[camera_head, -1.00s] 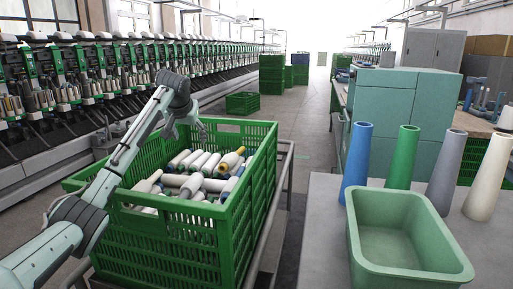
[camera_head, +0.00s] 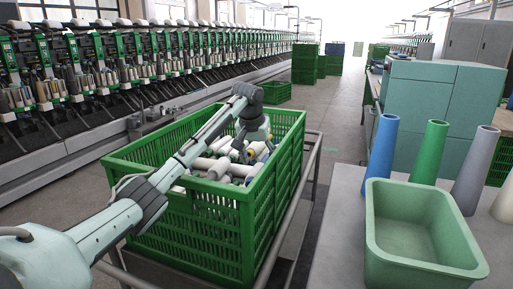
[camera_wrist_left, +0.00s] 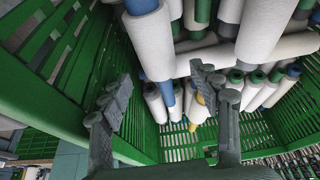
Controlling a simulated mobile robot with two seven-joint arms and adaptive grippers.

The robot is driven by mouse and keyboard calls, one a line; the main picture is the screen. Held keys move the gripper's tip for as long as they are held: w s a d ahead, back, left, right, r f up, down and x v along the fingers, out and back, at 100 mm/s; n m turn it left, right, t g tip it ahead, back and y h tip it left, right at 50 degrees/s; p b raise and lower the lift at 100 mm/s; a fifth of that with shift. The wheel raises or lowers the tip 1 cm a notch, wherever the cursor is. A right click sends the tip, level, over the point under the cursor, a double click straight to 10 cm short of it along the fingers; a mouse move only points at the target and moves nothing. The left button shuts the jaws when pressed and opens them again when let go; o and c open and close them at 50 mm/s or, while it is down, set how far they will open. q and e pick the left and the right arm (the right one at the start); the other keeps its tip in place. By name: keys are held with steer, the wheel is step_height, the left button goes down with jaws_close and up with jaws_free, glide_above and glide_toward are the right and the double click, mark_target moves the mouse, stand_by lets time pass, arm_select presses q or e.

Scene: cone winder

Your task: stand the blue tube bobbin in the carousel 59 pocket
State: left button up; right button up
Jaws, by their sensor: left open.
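My left gripper (camera_head: 243,143) reaches down into the green crate (camera_head: 203,226) of bobbins. In the left wrist view its two dark fingers (camera_wrist_left: 160,98) are apart, with no bobbin clearly held between them. White bobbins with blue tube ends lie in the pile there; one (camera_wrist_left: 140,6) is at the top and another blue tube (camera_wrist_left: 178,90) lies beyond the fingers. I cannot tell which is the task's bobbin. Winding machines with bobbin carousels (camera_head: 50,90) line the left; number 59 is not readable. My right gripper is not in view.
On the grey table (camera_head: 337,215) at right are a pale green tub (camera_head: 424,257) and a row of cones, including blue (camera_head: 383,150) and green (camera_head: 430,152) ones. A rail (camera_head: 316,165) runs beside the crate.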

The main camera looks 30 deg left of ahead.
mark_target(259, 164)
arm_select(q)
steer(key=shift+x, duration=1.45)
steer(key=c, duration=1.3)
step_height(259, 164, up, 16)
stand_by(0.3)
